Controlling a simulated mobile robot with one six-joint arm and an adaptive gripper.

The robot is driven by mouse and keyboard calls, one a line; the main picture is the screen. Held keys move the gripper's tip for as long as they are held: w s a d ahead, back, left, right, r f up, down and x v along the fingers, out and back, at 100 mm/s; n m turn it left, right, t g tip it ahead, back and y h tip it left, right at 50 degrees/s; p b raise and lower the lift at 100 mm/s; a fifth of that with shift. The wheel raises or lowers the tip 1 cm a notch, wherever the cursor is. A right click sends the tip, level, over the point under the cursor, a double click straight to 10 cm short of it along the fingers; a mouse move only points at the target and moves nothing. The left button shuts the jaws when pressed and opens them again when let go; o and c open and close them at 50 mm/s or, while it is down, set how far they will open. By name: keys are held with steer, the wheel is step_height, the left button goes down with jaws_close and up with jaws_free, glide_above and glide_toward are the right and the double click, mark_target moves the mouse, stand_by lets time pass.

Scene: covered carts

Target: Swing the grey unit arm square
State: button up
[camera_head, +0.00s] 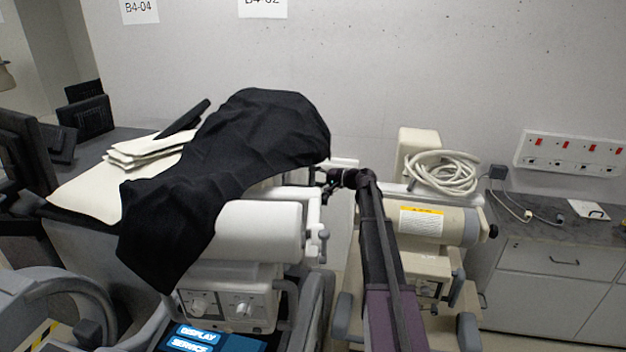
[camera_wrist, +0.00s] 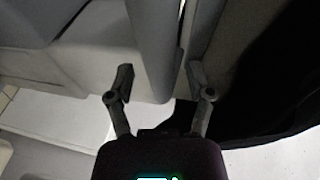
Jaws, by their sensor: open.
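My gripper (camera_head: 328,181) reaches to the right end of the white unit (camera_head: 258,231) on the left cart, just beside the black cover (camera_head: 250,125). In the wrist view my gripper (camera_wrist: 160,78) is open, with its two fingers apart. A smooth grey bar (camera_wrist: 152,45), which looks like the unit's arm, runs down between the fingertips. Its lower end lies between the fingers. I cannot tell whether either finger touches it. In the head view I cannot make out the bar clearly behind my gripper.
The black cover (camera_wrist: 265,100) hangs close to the right finger in the wrist view. A beige unit (camera_head: 428,224) with a coiled white hose (camera_head: 445,172) stands to the right of my arm. A grey counter (camera_head: 555,229) is at the far right.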

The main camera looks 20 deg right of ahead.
steer(key=shift+w+a+f, duration=0.1)
steer(key=shift+w+a, duration=0.3)
jaws_close()
